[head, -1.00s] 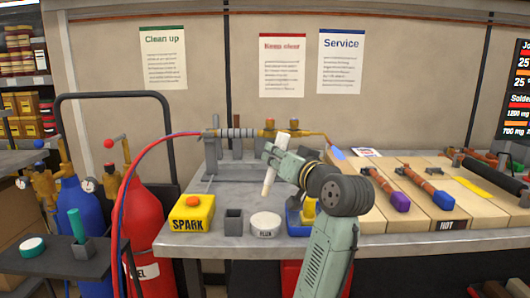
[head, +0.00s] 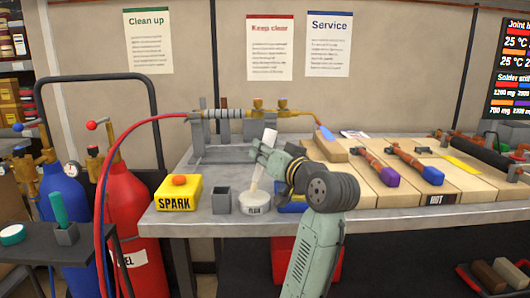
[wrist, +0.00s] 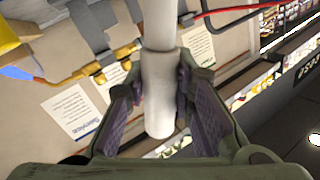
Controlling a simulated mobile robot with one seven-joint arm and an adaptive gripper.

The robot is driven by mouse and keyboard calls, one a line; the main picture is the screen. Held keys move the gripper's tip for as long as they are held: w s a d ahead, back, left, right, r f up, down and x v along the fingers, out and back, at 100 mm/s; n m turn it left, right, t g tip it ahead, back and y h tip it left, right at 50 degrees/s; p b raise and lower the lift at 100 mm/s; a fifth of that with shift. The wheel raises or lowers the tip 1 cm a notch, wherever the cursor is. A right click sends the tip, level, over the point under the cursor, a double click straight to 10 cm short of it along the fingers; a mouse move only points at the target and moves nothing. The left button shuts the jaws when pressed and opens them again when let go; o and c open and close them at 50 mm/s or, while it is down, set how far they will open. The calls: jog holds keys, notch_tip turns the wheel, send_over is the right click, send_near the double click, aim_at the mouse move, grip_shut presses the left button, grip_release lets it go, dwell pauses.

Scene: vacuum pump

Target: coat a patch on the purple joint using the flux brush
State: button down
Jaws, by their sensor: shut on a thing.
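My gripper (head: 260,158) is shut on the white flux brush (head: 270,138). The brush is slightly tilted, and its lower end is at or just above the open top of the round flux tin (head: 255,201); I cannot tell if it touches the flux. In the wrist view the brush's thick white handle (wrist: 160,95) sits between both finger pads. The purple joint (head: 391,178) is the purple end of a copper pipe on the pale blocks, right of my gripper. A similar pipe with a blue end (head: 433,176) lies to its right.
A yellow SPARK box (head: 178,194) and a small grey cup (head: 221,202) stand left of the tin. A torch (head: 297,116) on a grey stand is behind, its red hose (head: 125,140) looping left. A HOT label (head: 436,199) marks the blocks' front.

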aim_at(265, 135)
jog(key=shift+f+b, duration=0.4)
jog(key=shift+f, duration=0.25)
dwell(1.2)
notch_tip(265, 135, up, 7)
jog(key=p, duration=0.6)
jog(key=shift+r, duration=0.1)
dwell(0.6)
